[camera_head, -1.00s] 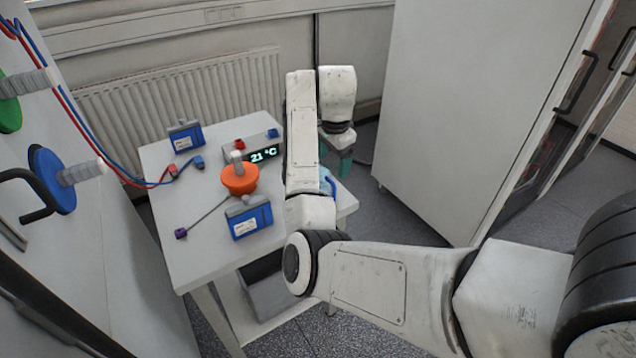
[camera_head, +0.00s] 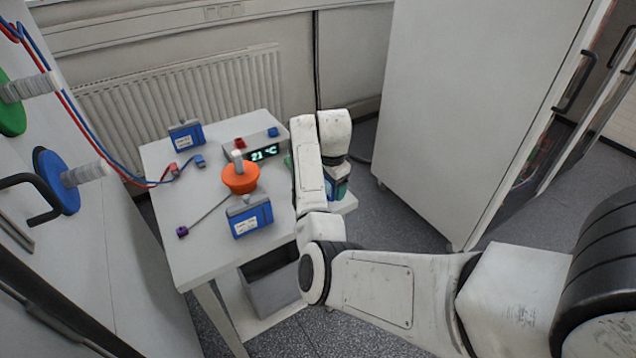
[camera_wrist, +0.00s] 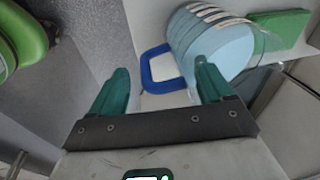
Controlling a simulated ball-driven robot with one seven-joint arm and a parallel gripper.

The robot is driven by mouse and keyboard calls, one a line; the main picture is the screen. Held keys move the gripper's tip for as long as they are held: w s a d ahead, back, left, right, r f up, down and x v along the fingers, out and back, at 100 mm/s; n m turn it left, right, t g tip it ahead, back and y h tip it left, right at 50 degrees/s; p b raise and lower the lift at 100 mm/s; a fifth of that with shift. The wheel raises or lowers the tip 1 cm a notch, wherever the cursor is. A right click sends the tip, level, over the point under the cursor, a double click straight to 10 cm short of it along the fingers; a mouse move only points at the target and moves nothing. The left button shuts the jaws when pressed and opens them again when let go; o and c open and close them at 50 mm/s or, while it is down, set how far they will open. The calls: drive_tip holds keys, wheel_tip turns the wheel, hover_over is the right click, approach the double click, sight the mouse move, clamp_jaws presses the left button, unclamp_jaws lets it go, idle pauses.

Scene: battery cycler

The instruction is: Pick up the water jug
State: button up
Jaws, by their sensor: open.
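The water jug (camera_wrist: 207,45) is a pale blue, see-through vessel with a dark blue loop handle (camera_wrist: 147,72). It is at the top middle of the wrist view, tilted in the picture. My gripper (camera_wrist: 161,78) is open, with two teal fingers. The handle appears in the gap between the fingertips, with the jug body beyond the right finger. I cannot tell how far the fingertips are from the handle, and nothing is gripped. In the head view my arm hides most of the jug, and a teal finger (camera_head: 338,188) shows by the table's right edge.
The white table (camera_head: 190,255) holds an orange knob-like piece (camera_head: 240,179), two blue battery boxes (camera_head: 250,220) (camera_head: 187,135) and a temperature unit (camera_head: 262,150) reading 21 °C. A green block (camera_wrist: 280,29) is beside the jug. A grey bin (camera_head: 275,290) stands below. A tall cabinet (camera_head: 470,110) is right.

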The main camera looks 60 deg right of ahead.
drive_tip(key=shift+c, duration=0.4)
drive_tip(key=shift+r, duration=0.1)
clamp_jaws()
